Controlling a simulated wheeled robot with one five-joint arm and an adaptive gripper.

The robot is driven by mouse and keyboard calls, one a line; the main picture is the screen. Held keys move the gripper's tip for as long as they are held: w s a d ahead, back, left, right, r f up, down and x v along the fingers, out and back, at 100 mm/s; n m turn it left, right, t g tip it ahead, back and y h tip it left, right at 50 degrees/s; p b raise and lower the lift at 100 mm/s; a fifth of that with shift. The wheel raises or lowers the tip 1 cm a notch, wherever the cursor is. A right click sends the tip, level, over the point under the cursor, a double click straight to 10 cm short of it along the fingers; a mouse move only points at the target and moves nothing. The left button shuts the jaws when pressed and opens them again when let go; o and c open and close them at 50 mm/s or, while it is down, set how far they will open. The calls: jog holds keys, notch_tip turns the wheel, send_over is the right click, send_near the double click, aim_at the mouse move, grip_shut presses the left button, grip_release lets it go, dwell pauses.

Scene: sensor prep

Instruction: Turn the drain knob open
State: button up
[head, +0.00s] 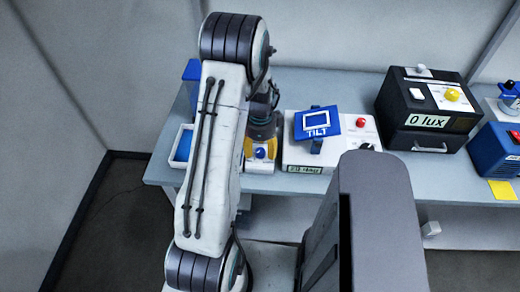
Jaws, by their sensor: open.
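A small white and yellow unit with a blue knob (262,153) stands at the table's front edge, just right of my arm. This may be the drain knob; no label on it can be read. My gripper (263,130) points down over this unit from behind my upper arm. It is open, but its fingers are small and partly hidden. I cannot tell whether they touch the knob or are apart from it. The left part of the unit is hidden by my arm.
Right of the unit is a white box with a blue TILT plate (318,122) and a red button (360,122). Farther right are a black "0 lux" box (428,108) and a blue device (495,150). A blue-lined tray (182,143) lies left of my arm.

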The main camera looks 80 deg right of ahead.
jog(key=shift+f, duration=0.55)
jog(key=shift+o, duration=0.3)
grip_shut()
